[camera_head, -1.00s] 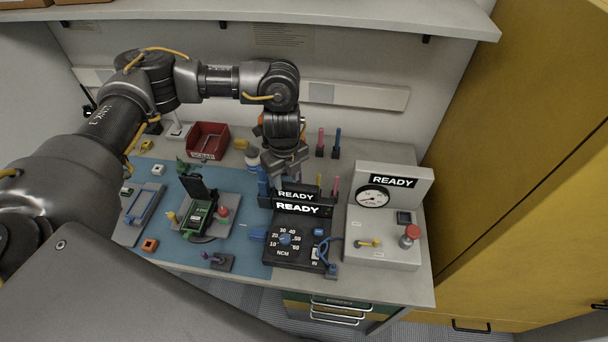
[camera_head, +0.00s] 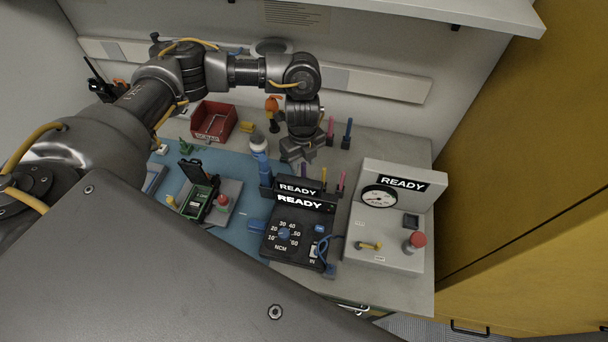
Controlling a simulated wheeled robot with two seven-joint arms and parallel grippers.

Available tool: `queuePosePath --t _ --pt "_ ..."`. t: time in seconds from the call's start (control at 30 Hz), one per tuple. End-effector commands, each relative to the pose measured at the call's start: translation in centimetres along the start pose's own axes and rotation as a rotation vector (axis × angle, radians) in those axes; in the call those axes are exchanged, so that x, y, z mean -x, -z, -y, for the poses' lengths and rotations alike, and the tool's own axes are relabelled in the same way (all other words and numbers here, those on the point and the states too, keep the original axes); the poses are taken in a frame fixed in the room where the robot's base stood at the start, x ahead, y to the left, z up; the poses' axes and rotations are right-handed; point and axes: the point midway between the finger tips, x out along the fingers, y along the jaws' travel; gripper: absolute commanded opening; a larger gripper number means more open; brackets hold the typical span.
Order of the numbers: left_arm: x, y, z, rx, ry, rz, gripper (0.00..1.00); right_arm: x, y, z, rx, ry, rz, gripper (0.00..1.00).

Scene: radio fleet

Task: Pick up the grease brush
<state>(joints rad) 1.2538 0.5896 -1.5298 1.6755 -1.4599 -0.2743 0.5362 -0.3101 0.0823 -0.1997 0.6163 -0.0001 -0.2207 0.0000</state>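My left gripper (camera_head: 298,156) points down over the bench, just behind the black READY unit. It is partly hidden by its own wrist, so its opening and any hold are unclear. Several slim upright handles stand near it: a yellow one (camera_head: 324,177) and a pink one (camera_head: 341,182) behind the unit, and a pink one (camera_head: 330,130) and a blue one (camera_head: 347,134) farther back. I cannot tell which of these, if any, is the grease brush. My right gripper is not in view.
The black READY unit (camera_head: 294,235) with a dial stands in front of the gripper. A grey gauge box (camera_head: 388,240) is to its right. A red bin (camera_head: 214,122), a white-capped bottle (camera_head: 258,143) and an open green device (camera_head: 199,195) are to the left. A shelf (camera_head: 440,12) overhangs the back.

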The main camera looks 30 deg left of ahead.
Motion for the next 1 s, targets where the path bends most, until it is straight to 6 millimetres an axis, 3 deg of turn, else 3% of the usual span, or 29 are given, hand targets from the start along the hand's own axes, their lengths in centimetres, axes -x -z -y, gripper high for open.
queuePosePath --t 0.27,0.6,0.87,1.0 --pt "-1.0 0.1 0.2 -0.001 -0.001 -0.001 0.39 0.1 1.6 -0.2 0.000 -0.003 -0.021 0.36" --pt "-5.1 -0.2 0.4 -0.002 -0.002 0.000 0.39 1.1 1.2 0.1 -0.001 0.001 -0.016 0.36" --pt "-5.7 -0.2 0.4 -0.003 -0.001 0.001 0.39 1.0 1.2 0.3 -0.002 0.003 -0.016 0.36" --pt "-5.7 -0.2 0.4 -0.003 0.000 0.001 0.25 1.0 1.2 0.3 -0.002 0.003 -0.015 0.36"
